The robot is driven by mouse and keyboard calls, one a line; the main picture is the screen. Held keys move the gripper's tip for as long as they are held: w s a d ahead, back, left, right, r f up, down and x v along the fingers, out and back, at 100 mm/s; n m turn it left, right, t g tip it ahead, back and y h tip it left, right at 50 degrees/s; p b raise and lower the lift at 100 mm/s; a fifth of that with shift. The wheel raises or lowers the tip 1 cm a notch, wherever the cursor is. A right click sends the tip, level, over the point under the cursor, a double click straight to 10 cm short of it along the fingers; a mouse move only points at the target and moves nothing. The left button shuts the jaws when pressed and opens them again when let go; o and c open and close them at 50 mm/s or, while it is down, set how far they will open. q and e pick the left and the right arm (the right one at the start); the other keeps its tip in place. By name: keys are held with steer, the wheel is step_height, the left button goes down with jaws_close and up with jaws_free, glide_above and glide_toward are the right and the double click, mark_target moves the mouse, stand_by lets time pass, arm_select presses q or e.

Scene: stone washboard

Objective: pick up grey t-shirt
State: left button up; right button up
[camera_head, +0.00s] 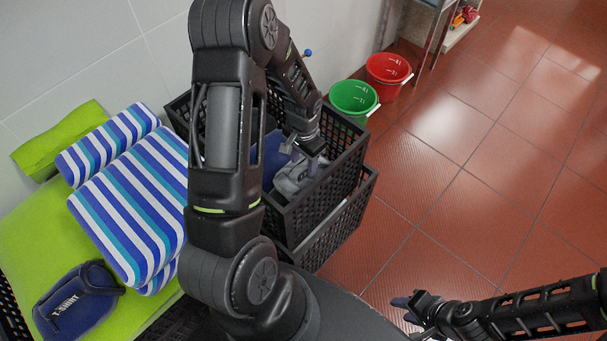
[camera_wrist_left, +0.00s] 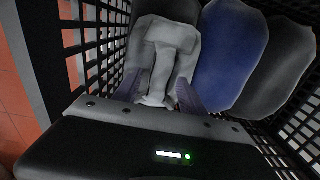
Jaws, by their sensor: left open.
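The grey t-shirt (camera_head: 292,182) lies bundled in the right part of the black crate (camera_head: 330,190). In the left wrist view the grey t-shirt (camera_wrist_left: 165,62) is at the upper middle, beside the crate's lattice wall. My left gripper (camera_head: 308,160) reaches down into the crate over the shirt. In the left wrist view my left gripper (camera_wrist_left: 158,92) is open, with one finger on each side of the shirt's near end. Whether the fingers touch the cloth is unclear. My right gripper (camera_head: 405,308) is at the lower right above the floor, away from the crate, with nothing visible in it.
A blue garment (camera_wrist_left: 230,55) and a dark garment (camera_wrist_left: 278,68) lie beside the shirt in the crate. Green (camera_head: 354,97) and red buckets (camera_head: 388,70) stand behind. Floor at right is clear.

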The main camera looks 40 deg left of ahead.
stand_by(0.5)
arm_select(q)
jaws_close()
stand_by(0.3)
stand_by(1.0)
